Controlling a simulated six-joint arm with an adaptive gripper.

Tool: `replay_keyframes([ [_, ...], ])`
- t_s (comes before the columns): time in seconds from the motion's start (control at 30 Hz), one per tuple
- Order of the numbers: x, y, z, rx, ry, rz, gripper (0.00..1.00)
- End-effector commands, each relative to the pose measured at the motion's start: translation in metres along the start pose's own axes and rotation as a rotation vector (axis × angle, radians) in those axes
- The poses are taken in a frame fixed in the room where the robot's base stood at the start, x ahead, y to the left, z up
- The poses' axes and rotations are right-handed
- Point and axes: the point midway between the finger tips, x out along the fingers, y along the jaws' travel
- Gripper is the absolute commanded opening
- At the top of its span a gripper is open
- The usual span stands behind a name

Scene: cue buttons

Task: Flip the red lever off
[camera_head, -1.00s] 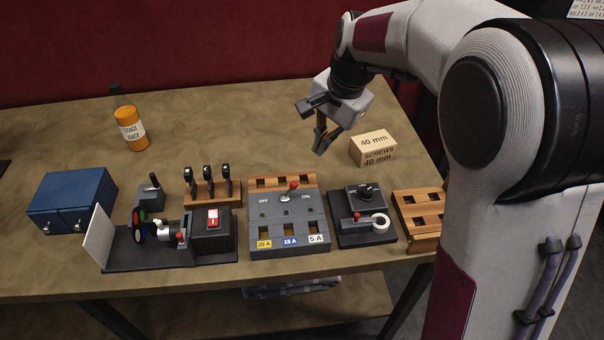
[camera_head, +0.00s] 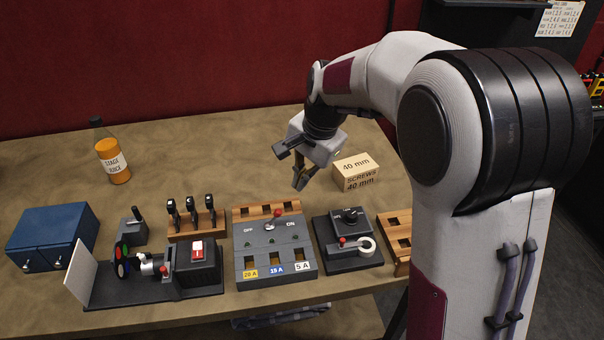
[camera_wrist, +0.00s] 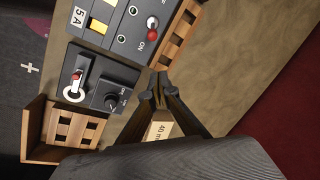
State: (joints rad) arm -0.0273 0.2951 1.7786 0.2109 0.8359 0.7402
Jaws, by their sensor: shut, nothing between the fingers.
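The red lever (camera_head: 276,212) stands on a grey switch box (camera_head: 262,252), between the labels OFF and ON. Its red knob leans toward the ON side. In the wrist view the red lever (camera_wrist: 152,33) shows at the top, beside the word ON. My gripper (camera_head: 300,186) is shut and empty. It hangs above the table, behind and to the right of the lever, apart from it. In the wrist view my gripper (camera_wrist: 157,92) points past the box's wooden rack.
A dark box with a knob (camera_head: 348,240) stands right of the switch box. A screws box (camera_head: 356,172) lies behind it. Left are a spotlight device (camera_head: 160,275), several black levers on wood (camera_head: 192,216), a blue cabinet (camera_head: 52,238) and a juice bottle (camera_head: 112,155).

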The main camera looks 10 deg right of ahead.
Motion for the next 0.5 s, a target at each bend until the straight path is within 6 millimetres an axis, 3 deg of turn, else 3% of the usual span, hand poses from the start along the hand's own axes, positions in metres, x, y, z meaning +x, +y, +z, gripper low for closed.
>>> replay_keyframes([
  [0.2, 0.031, 0.0, 0.001, 0.0, -0.002, 0.002, 0.0],
  [0.5, 0.06, 0.0, 0.001, 0.0, -0.002, 0.001, 0.0],
])
